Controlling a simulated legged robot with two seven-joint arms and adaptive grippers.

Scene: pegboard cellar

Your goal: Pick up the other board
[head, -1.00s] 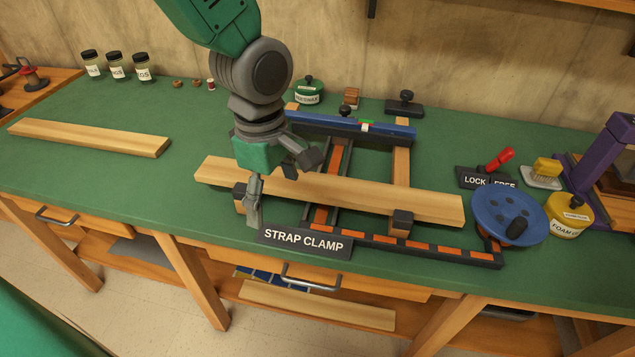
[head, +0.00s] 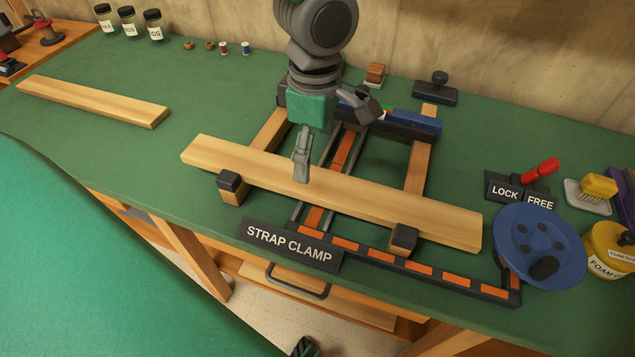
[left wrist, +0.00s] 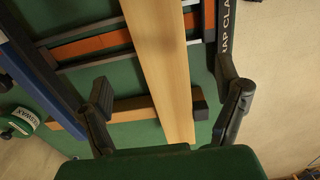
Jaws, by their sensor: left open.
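One plain wooden board (head: 400,212) lies across the strap clamp (head: 410,265), behind its front end blocks. It also runs between my fingers in the left wrist view (left wrist: 163,60). Another board (head: 90,100) lies flat on the green bench top at the far left, apart from the clamp. My left gripper (head: 338,145) is open and empty above the clamped board, its fingers spread to either side of that board's width. In the head view, one finger covers a bit of the board. Whether the fingers touch it, I cannot tell. My right gripper is not seen.
The clamp's blue bar (head: 410,120) stands behind the board. A blue crank wheel (head: 540,245) and a LOCK/FREE plate (head: 520,190) with a red lever are at the right. Jars (head: 130,22) stand at the back left. The bench between the left board and clamp is clear.

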